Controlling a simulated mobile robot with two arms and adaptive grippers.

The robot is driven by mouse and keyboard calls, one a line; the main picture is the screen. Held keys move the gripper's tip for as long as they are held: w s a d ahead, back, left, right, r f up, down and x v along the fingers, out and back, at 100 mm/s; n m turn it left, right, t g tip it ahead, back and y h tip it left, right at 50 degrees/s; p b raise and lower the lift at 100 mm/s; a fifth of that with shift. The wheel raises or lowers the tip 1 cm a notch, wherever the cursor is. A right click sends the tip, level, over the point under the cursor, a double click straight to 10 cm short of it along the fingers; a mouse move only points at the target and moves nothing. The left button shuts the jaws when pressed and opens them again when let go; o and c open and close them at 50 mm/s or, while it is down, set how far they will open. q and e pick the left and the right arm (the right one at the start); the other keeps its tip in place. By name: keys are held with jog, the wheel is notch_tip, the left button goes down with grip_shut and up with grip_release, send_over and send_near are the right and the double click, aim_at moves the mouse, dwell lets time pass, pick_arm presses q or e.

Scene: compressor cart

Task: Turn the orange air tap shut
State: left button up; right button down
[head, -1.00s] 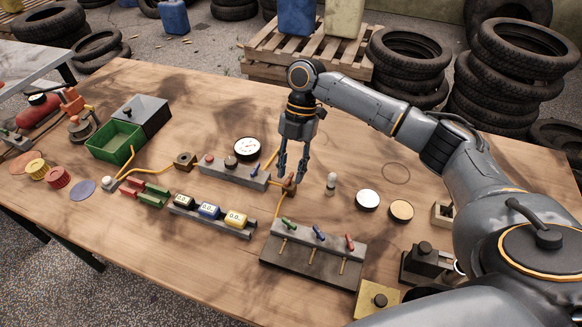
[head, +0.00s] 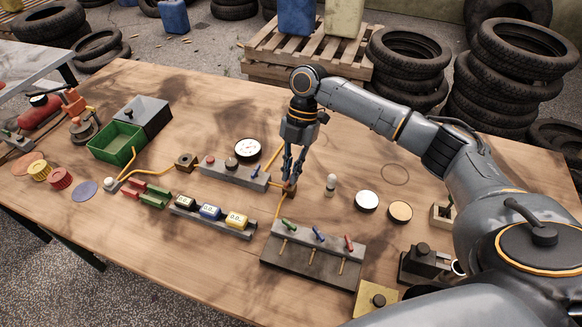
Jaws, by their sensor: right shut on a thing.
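The orange air tap (head: 290,192) is a small piece on the table in the middle, at the end of the yellow hose. My right gripper (head: 289,181) points down at it and is shut on its handle. The fingers hide most of the handle, so I cannot tell its exact angle. My left gripper does not show.
A grey block with green, blue and red levers (head: 314,258) stands just in front of the tap. A grey strip with buttons (head: 233,173) and a white gauge (head: 247,149) lie to the left. A small white-topped post (head: 331,184) stands close on the right.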

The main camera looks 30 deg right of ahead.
jog(key=m+t+p, duration=0.1)
jog(key=m+p, duration=0.3)
jog(key=p, duration=0.1)
jog(key=m+t+p, duration=0.2)
jog(key=m+p, duration=0.3)
jog(key=p, duration=0.1)
jog(key=s+m+t+p, duration=0.1)
jog(key=m+t+p, duration=0.1)
jog(key=m+p, duration=0.2)
jog(key=shift+s+r+m+p, duration=0.1)
jog(key=shift+r+m+p, duration=0.2)
jog(key=shift+p, duration=0.65)
jog(key=shift+f+m+t+h+p, duration=0.25)
jog(key=shift+m+t+h+p, duration=0.25)
jog(key=shift+m+p, duration=1.1)
jog(key=c, duration=1.5)
grip_release()
jog(key=shift+o, duration=0.2)
jog(key=v, duration=1.2)
